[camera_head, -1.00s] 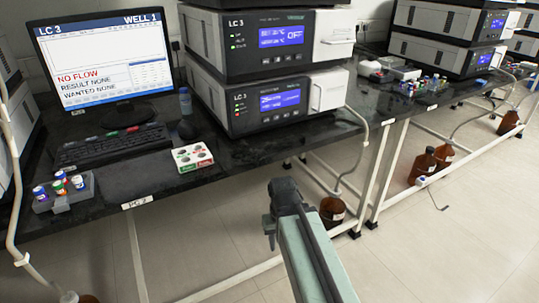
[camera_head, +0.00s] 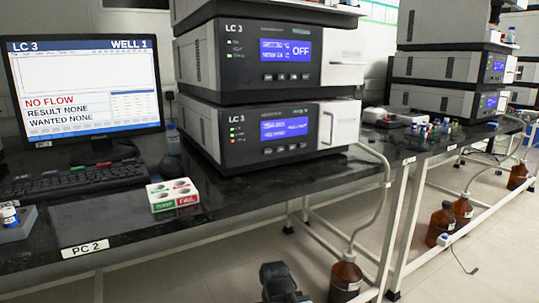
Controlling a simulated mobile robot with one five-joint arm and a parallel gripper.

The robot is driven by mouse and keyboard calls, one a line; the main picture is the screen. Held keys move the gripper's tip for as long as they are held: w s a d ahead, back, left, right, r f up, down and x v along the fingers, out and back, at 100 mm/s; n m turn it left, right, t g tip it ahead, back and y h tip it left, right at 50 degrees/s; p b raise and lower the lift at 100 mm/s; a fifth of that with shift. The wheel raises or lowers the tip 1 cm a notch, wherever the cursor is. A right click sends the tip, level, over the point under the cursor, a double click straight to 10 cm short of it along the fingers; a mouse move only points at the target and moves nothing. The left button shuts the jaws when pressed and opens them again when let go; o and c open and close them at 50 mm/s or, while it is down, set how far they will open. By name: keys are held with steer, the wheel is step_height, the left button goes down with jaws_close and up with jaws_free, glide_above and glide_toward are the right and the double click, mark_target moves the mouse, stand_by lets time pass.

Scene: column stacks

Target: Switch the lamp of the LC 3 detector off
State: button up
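Two stacked modules marked LC 3 stand on the black bench. The upper LC 3 module (camera_head: 230,68) has a blue display (camera_head: 286,52) with a large OFF at its right, and a row of small buttons (camera_head: 287,77) below. The lower LC 3 module (camera_head: 240,148) has a blue display (camera_head: 284,129), buttons (camera_head: 285,150), and red and green indicator lights. The small label text is too blurred to tell which one is the detector. My gripper (camera_head: 284,280) is at the bottom edge, in front of and below the bench top, apart from both modules. Its fingers are not clear.
A monitor (camera_head: 85,80) reads LC 3, WELL 1, NO FLOW. A keyboard (camera_head: 70,182), a bottle (camera_head: 172,140) and a PASS/FAIL block (camera_head: 172,196) lie on the bench. Tubing and a brown bottle (camera_head: 345,277) are below the bench.

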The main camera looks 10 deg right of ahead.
steer(key=shift+a, duration=0.1)
jaws_close()
steer(key=shift+a, duration=0.1)
stand_by(1.6)
